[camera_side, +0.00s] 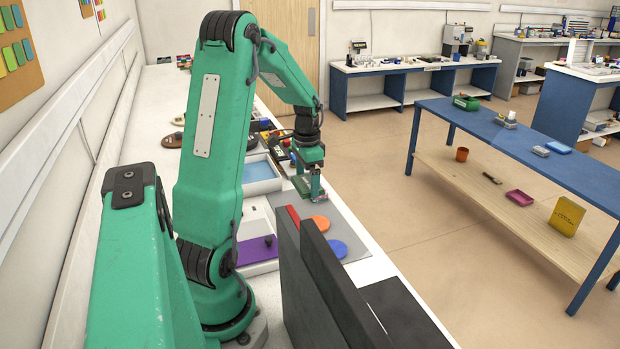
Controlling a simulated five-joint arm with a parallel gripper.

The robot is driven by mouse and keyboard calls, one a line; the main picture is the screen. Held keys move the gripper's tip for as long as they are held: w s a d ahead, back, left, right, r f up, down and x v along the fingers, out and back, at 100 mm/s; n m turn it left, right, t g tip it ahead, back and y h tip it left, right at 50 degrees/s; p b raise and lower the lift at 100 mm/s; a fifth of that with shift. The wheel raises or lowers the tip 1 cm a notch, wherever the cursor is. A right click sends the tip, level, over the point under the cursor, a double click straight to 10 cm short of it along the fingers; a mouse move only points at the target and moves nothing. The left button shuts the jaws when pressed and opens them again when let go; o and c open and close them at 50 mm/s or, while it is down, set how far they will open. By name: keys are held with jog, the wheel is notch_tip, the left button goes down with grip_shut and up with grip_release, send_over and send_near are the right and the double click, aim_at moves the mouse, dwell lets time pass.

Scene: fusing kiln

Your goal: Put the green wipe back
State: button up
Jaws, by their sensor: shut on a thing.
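My gripper (316,196) points down low over the grey mat (357,246) on the white bench. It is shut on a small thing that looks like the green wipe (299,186). Only a green patch of it shows beside the fingers, and its green is close to that of my arm. I cannot tell whether it touches the mat. A white tray with a blue sheet (258,172) lies left of the gripper. A nearer white tray holds a purple sheet (256,250) and is partly hidden by my arm.
An orange disc (320,222) and a blue disc (338,249) lie on the mat, with a red strip (293,215) beside them. Dark upright slabs (322,270) stand in front. Several small items crowd the bench behind the gripper. A blue table (500,135) stands apart at right.

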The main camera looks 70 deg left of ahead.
jog(key=s+a+f, duration=0.1)
jog(key=a+f, duration=0.1)
jog(key=s+a+f, duration=0.1)
jog(key=a+f, duration=0.1)
jog(key=a, duration=0.1)
jog(key=s+a+f, duration=0.1)
jog(key=s+a, duration=0.1)
jog(key=a, duration=0.1)
jog(key=shift+s+a+f, duration=0.1)
jog(key=shift+a+f, duration=0.15)
jog(key=shift+f, duration=0.15)
jog(key=shift+f, duration=2)
jog(key=shift+f, duration=0.1)
jog(key=o, duration=0.7)
jog(key=shift+c, duration=0.2)
notch_tip(320, 180, up, 12)
